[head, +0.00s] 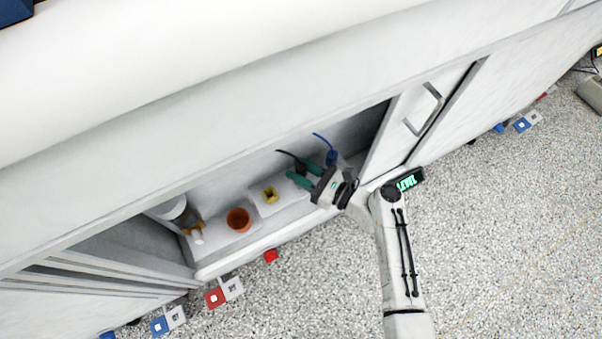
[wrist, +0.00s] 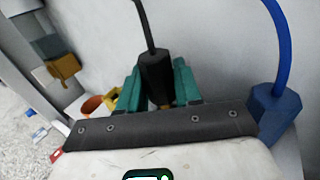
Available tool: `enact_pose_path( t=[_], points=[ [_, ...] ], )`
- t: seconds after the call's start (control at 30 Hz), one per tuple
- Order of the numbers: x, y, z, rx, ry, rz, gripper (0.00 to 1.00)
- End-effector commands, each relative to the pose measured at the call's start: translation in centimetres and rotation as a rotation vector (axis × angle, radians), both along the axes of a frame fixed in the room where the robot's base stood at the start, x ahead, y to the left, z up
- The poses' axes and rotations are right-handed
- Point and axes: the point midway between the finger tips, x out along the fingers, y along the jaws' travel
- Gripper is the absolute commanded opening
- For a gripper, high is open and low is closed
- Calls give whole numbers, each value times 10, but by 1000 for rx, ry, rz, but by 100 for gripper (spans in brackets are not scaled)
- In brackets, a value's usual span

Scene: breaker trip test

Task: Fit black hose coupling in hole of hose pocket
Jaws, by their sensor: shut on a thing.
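My gripper (head: 303,177), with green fingers, is inside the open cabinet bay and is shut on the black hose coupling (wrist: 155,72). The coupling sits between the two fingers (wrist: 156,92) in the wrist view, with its black hose rising from the top. In the head view the coupling (head: 302,166) is mostly hidden by the fingers. A yellow square piece with a dark opening (head: 270,195) stands on the pale shelf left of the gripper, apart from it. I cannot tell whether this is the hose pocket. The coupling's lower end is hidden.
A blue coupling with a blue hose (wrist: 276,108) stands close right of my gripper. An orange cup (head: 238,219) and a yellow-brown fitting (head: 193,225) are further left on the shelf. The cabinet door with a handle (head: 423,108) bounds the bay on the right.

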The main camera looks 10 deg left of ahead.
Motion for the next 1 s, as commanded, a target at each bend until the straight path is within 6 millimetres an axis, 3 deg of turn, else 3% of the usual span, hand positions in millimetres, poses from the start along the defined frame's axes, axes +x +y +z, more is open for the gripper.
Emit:
enact_pose_path(
  t=[0.27,0.53,0.83,1.0],
  points=[
    [0,0,4,0,-1,0,0],
    [0,0,37,-1,-3,0,0],
    [-47,-20,99,-1,0,-1,0],
    [-85,-36,113,-2,3,-1,0]
  ],
)
